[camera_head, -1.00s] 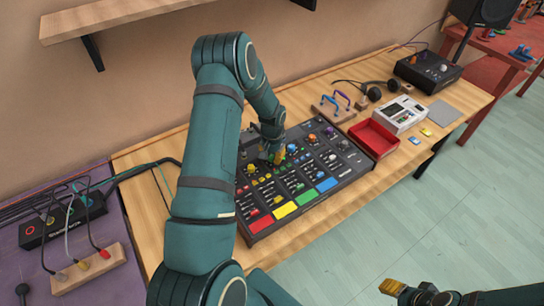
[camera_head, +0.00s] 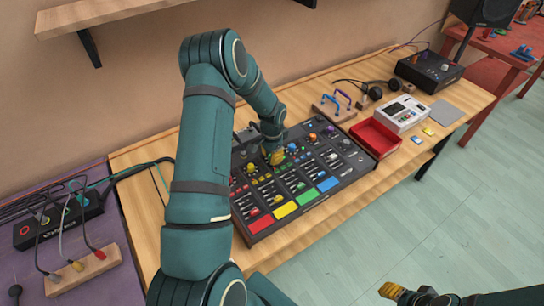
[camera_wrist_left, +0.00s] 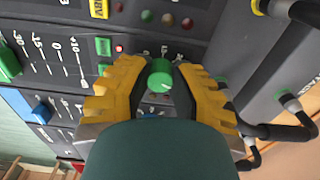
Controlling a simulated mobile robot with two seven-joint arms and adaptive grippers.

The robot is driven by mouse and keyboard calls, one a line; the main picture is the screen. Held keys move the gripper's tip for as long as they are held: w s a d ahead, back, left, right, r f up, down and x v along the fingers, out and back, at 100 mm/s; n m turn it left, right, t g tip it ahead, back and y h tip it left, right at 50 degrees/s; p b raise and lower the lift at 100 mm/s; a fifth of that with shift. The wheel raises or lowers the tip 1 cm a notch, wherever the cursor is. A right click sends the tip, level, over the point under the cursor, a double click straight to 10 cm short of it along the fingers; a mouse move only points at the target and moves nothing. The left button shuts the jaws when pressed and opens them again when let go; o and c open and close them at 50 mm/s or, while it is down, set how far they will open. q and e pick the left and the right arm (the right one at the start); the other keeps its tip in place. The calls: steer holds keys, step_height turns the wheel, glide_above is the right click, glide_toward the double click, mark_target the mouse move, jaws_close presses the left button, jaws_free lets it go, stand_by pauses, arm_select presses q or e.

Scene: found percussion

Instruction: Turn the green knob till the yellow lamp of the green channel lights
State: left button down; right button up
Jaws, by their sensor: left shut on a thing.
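The green knob (camera_wrist_left: 160,76) sits on the dark mixer panel (camera_head: 350,162), with a pale line on its cap. My left gripper (camera_wrist_left: 160,88) has its yellow fingers on both sides of the knob and is shut on it. In the head view the left gripper (camera_head: 274,158) is down at the panel, and the knob is hidden there. Small round lamps, one green (camera_wrist_left: 147,16) and one reddish (camera_wrist_left: 168,19), look dull in the wrist view. I cannot tell which lamp is the yellow one. My right gripper (camera_head: 392,288) is at the bottom right, away from the mixer; its opening is unclear.
Slider caps and coloured pads, such as the red pad (camera_head: 261,224), lie in front of the left gripper. A small red light (camera_wrist_left: 119,48) glows beside a green button (camera_wrist_left: 103,46). A red tray (camera_head: 376,138) stands right of the mixer. Cables run along the panel's back.

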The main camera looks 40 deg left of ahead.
stand_by(0.3)
arm_select(q)
steer(key=c, duration=0.8)
jaws_free()
steer(key=shift+o, duration=0.2)
step_height(320, 180, up, 12)
steer(key=shift+f, duration=0.1)
